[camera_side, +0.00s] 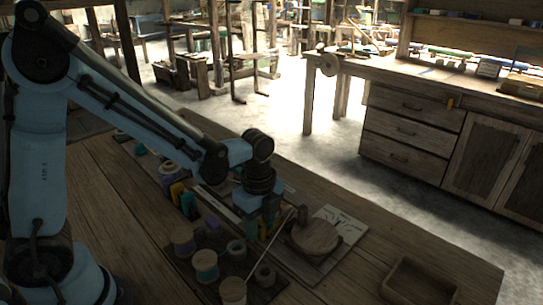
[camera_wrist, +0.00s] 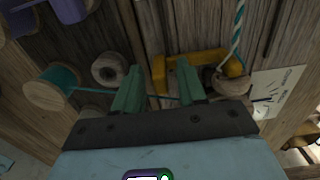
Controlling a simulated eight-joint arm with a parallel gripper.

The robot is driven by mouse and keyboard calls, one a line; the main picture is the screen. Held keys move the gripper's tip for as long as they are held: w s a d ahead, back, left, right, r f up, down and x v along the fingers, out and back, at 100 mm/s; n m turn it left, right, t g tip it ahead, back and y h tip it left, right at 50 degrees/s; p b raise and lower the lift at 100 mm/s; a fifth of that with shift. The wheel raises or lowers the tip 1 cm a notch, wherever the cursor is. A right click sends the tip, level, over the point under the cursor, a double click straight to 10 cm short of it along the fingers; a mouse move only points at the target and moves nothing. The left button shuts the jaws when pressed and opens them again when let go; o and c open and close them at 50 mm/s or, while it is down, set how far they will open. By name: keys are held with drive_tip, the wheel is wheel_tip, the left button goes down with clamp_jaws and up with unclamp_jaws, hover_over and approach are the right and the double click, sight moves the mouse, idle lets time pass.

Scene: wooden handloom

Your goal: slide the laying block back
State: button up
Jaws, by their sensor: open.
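My gripper (camera_wrist: 158,88) is open, with two green fingers pointing down at the bench; in the side view it hangs low over the bench work (camera_side: 262,222). A yellow-orange block (camera_wrist: 192,62) lies just beyond and between the fingertips in the wrist view. It looks like the laying block, though I cannot be sure. The fingers partly hide it, and I cannot tell whether they touch it. A thin teal strand (camera_wrist: 92,91) passes behind the fingers.
A teal spool (camera_wrist: 60,78) and a pale ring-shaped spool (camera_wrist: 108,68) stand left of the fingers. A round wooden piece (camera_side: 316,237) and a printed sheet (camera_side: 347,224) lie right of my gripper. An empty wooden tray (camera_side: 418,284) sits near the right edge.

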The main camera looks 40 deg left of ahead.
clamp_jaws()
drive_tip(key=a, duration=0.7)
drive_tip(key=shift+a, duration=0.3)
unclamp_jaws()
drive_tip(key=shift+r, duration=0.15)
wheel_tip(320, 180, up, 12)
idle(0.6)
